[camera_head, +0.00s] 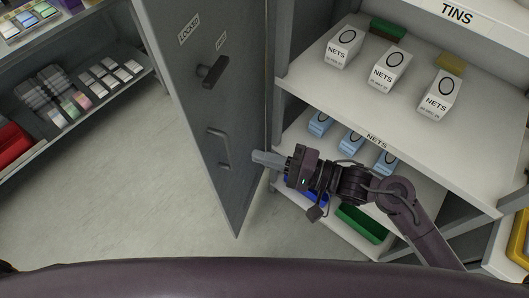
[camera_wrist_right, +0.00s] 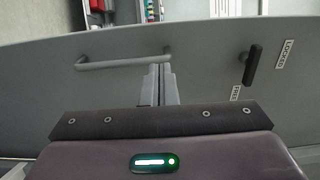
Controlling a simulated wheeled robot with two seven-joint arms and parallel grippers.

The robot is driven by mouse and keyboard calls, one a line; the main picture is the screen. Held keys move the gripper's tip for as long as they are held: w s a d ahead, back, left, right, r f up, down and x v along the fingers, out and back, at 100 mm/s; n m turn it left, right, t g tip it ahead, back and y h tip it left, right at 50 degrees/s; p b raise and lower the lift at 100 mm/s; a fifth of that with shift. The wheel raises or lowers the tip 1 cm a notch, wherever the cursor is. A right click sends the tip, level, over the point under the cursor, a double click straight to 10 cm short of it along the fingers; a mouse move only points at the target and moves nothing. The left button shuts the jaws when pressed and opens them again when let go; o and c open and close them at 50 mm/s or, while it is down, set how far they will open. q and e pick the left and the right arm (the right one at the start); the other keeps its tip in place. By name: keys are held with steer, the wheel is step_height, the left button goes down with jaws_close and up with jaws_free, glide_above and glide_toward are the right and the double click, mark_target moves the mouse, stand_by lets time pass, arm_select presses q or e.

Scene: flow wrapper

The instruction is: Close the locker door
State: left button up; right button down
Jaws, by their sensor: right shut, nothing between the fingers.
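The grey locker door (camera_head: 205,120) stands swung open, left of the white shelves. It bears a D-shaped pull handle (camera_head: 219,148), a dark latch lever (camera_head: 212,70) and a LOCKED label (camera_head: 189,29). My right gripper (camera_head: 258,157) is shut and empty, its fingertips close to the door face, right of the pull handle. In the right wrist view the door (camera_wrist_right: 210,65) spans the picture, and the fingers point at it beside the right end of the handle (camera_wrist_right: 115,61). I cannot tell whether they touch it. My left gripper is not in view.
White shelves (camera_head: 300,80) with NETS boxes (camera_head: 390,68), blue boxes (camera_head: 351,141) and a green tray (camera_head: 361,223) are on the right, partly behind my right arm. Another shelf unit (camera_head: 90,120) stands at left. Floor (camera_head: 110,205) left of the door is clear.

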mark_target(205, 139)
steer(key=p+x, duration=0.2)
steer(key=x, duration=0.8)
steer(key=shift+w+a, duration=0.2)
steer(key=shift+a, duration=0.25)
